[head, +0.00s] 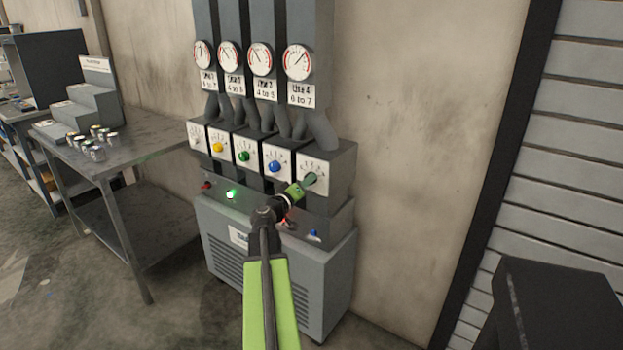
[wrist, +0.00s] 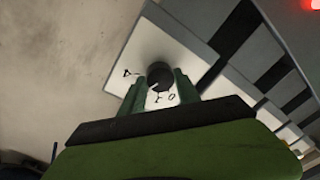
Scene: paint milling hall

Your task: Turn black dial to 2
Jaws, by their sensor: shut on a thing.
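The black dial (wrist: 160,75) sits on a white scale plate (wrist: 194,58) in the wrist view. My gripper (head: 308,180) reaches the rightmost panel of the row in the head view, and its fingers hide the dial there. In the wrist view, my gripper's two green fingers (wrist: 161,86) are shut on the dial, one on each side. A small pale mark shows on the dial's lower edge. Some scale marks show around it, among them a 0 at the lower right, but most numbers are hidden or too small to read.
Blue (head: 274,167), green (head: 244,156) and yellow (head: 218,147) dials sit on neighbouring panels to the left. Several gauges (head: 298,62) hang above. Below, a ledge carries a lit green button (head: 231,195) and a blue switch (head: 314,234). A metal table (head: 150,135) stands left.

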